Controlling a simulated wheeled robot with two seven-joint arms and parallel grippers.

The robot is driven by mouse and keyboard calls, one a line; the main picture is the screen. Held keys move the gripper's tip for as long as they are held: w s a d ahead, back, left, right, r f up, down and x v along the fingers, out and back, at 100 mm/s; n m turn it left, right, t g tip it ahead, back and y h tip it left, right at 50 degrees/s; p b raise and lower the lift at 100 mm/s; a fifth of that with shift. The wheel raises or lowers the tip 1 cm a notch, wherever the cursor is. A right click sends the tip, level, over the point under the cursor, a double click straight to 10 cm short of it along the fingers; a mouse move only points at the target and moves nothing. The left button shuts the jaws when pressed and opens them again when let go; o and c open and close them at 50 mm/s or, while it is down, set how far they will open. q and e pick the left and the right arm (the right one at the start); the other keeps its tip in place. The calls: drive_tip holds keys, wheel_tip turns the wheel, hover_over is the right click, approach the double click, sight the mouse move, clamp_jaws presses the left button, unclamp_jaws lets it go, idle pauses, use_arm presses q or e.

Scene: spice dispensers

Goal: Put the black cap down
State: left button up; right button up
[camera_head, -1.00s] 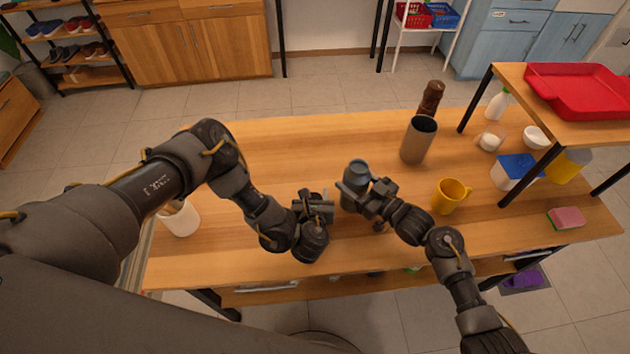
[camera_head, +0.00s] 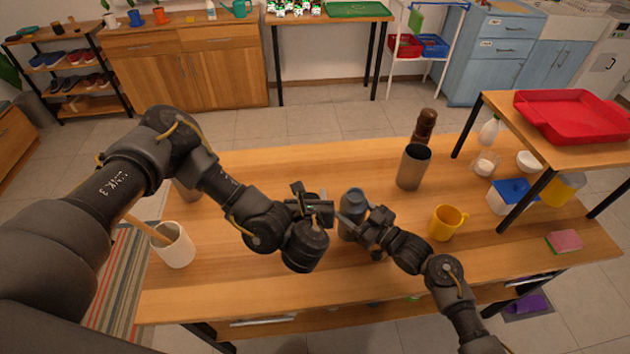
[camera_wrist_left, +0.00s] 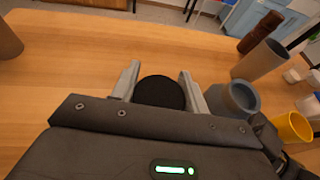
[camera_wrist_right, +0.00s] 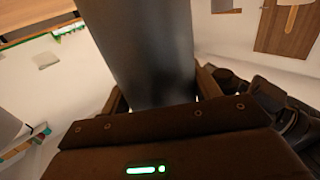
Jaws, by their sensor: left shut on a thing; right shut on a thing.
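The black cap (camera_wrist_left: 160,92) is a dark round disc between the fingers of my left gripper (camera_wrist_left: 160,85) in the left wrist view. My left gripper also shows in the head view (camera_head: 318,202), above the table, where the cap is hard to make out. My right gripper (camera_head: 366,228) is shut on a grey-blue dispenser (camera_head: 351,204), just right of the left gripper. The dispenser looks upright with an open top in the left wrist view (camera_wrist_left: 234,98). It fills the middle of the right wrist view (camera_wrist_right: 150,50).
The wooden table (camera_head: 280,170) has free room behind and left of my left gripper. A grey cup (camera_head: 411,168), brown grinder (camera_head: 424,125) and yellow mug (camera_head: 446,223) stand to the right. A white utensil holder (camera_head: 175,248) stands at the left.

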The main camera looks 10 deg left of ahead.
idle(0.8)
use_arm(q)
drive_tip(key=shift+w+f+m+g+h, duration=0.5)
drive_tip(key=shift+w+f+m+h, duration=2)
drive_tip(key=shift+w+m+h, duration=1.05)
drive_tip(key=f+h, duration=0.1)
drive_tip(key=f, duration=0.2)
drive_tip(key=f+m+g+h, duration=0.1)
drive_tip(key=f, duration=0.2)
drive_tip(key=f+m+h, duration=0.1)
drive_tip(key=f, duration=0.2)
drive_tip(key=shift+w+f, duration=0.25)
drive_tip(key=shift+f, duration=0.15)
